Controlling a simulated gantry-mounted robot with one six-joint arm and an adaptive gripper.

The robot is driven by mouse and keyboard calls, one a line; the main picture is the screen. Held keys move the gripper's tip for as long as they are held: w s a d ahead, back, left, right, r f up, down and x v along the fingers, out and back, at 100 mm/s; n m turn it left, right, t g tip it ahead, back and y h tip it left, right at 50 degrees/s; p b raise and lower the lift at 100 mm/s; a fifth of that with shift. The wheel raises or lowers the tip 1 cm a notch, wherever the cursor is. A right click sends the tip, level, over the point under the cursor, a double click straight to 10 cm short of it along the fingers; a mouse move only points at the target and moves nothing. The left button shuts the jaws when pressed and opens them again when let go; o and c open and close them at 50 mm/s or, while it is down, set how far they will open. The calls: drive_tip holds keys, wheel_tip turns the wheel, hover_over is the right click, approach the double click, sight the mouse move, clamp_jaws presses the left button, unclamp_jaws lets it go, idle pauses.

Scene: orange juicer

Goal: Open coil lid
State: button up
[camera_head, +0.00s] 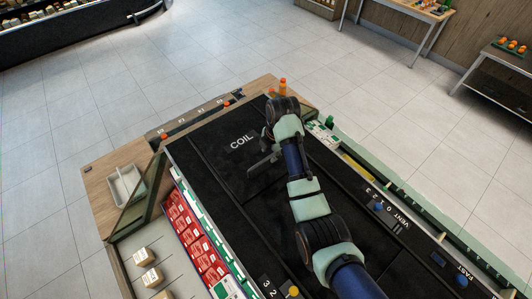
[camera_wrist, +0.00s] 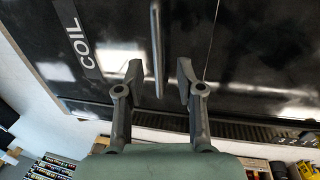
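The coil lid is a black glossy panel (camera_head: 215,150) with a white "COIL" label, on top of the dark machine in the head view. It fills the upper part of the wrist view (camera_wrist: 110,35), with the label at the left. A slim dark bar handle (camera_wrist: 155,45) runs down the wrist view. My gripper (camera_wrist: 159,80) is open, with one fingertip on each side of the handle's lower end and visible gaps on both sides. The lid looks flat and closed. Depth between fingertips and handle is unclear.
Orange knobs (camera_head: 283,86) stand at the machine's far corner. Blue knobs and VENT markings (camera_head: 378,207) line the right side. A metal tray (camera_head: 125,185) sits on the wooden counter at left, with red packets (camera_head: 190,230) nearby. The tiled floor beyond is clear.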

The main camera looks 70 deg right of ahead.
sight(268, 158)
drive_tip(key=shift+w+d+f, duration=0.1)
drive_tip(key=shift+w+f, duration=0.15)
drive_tip(key=shift+f, duration=0.65)
drive_tip(key=shift+w+d+f, duration=0.1)
drive_tip(key=shift+w+f, duration=0.1)
drive_tip(key=shift+f, duration=0.65)
clamp_jaws()
